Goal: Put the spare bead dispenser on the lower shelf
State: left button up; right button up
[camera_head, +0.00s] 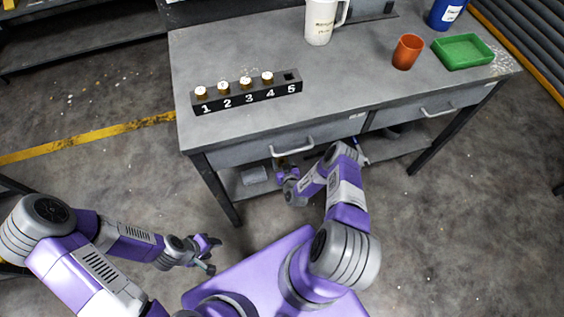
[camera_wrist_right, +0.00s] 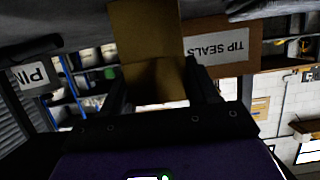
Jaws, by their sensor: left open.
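My right gripper (camera_head: 286,173) is at the front of the bench's lower shelf (camera_head: 236,184), below the left drawer. In the right wrist view a tan, block-like thing (camera_wrist_right: 155,82) sits between its fingers (camera_wrist_right: 160,92), which look closed on its sides. It may be the bead dispenser; I see no label on it. In the head view only a small yellowish bit of it shows by the fingers. My left gripper (camera_head: 208,254) is open and empty, low over the floor at the left. The drawer and bench top hide most of the lower shelf.
On the bench top (camera_head: 350,80) stand a numbered black rack (camera_head: 247,97) with small bottles, a white jug (camera_head: 320,22), an orange cup (camera_head: 407,51), a green tray (camera_head: 463,51) and a blue can (camera_head: 446,13). A drawer handle (camera_head: 292,148) juts out above my right gripper.

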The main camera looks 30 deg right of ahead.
jog(key=o, duration=0.4)
jog(key=shift+r, duration=0.2)
jog(key=p+v, duration=0.4)
jog(key=v, duration=0.8)
jog(key=shift+p, duration=0.3)
jog(key=shift+s, duration=0.1)
